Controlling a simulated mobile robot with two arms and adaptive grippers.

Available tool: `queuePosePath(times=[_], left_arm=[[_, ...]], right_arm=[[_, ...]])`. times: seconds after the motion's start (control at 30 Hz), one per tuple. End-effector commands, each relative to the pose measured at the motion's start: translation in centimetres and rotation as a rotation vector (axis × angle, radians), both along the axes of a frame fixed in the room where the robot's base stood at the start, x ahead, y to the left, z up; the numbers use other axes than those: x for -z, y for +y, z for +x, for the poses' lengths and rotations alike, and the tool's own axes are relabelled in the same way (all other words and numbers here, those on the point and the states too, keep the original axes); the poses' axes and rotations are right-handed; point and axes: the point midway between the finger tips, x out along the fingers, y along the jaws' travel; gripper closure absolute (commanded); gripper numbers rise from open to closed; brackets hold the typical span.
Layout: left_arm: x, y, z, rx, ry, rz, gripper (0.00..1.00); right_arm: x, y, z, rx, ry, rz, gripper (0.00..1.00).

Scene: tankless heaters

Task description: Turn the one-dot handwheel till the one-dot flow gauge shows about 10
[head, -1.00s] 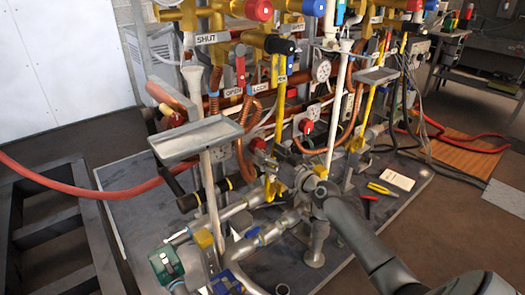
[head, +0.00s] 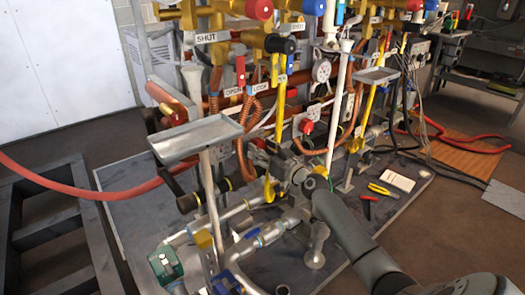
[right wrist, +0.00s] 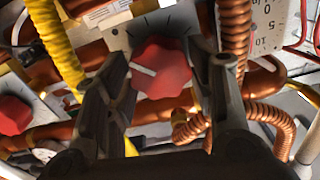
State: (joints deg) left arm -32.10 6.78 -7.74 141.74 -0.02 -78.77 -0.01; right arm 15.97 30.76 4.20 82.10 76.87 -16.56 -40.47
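A red knob-like handwheel (right wrist: 160,67) with a white line shows in the right wrist view, in front of a plate with dark tick marks. My right gripper (right wrist: 166,72) is open, with one finger on each side of this knob; I cannot tell whether they touch it. In the head view my right gripper (head: 277,162) is at the lower pipework and hides what is behind it. A white scale (right wrist: 264,25) with the figures 0, 5 and 10 is partly visible at the upper right of the wrist view. I cannot make out any dot marks or a gauge reading. My left gripper is not in view.
Another red knob (right wrist: 12,115) is at the left of the wrist view. Copper coils (right wrist: 234,35) and a yellow hose (right wrist: 55,40) flank the gripper. In the head view a grey tray (head: 195,138) and pipes crowd the left side. Pliers (head: 381,190) lie on the base at right.

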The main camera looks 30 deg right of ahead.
Motion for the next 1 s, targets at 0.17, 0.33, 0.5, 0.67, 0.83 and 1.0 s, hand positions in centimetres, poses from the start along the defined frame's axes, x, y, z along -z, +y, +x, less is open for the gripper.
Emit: queuePosePath(times=[0.17,0.33,0.5,0.67,0.83,1.0], left_arm=[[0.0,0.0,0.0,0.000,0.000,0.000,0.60],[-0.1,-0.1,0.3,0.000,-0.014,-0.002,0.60],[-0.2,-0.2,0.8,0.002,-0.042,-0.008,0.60],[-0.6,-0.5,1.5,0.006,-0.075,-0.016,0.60],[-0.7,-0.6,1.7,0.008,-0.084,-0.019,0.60],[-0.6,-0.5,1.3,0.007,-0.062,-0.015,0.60]], right_arm=[[0.0,0.0,0.0,0.000,0.001,0.010,0.74],[0.0,0.0,0.0,0.000,0.004,0.060,0.73],[0.0,0.0,0.0,0.001,0.011,0.161,0.73],[0.0,0.0,0.0,0.001,0.022,0.298,0.73],[-0.1,0.0,0.0,0.001,0.034,0.460,0.73],[-0.1,-0.1,0.0,0.002,0.046,0.620,0.73]])
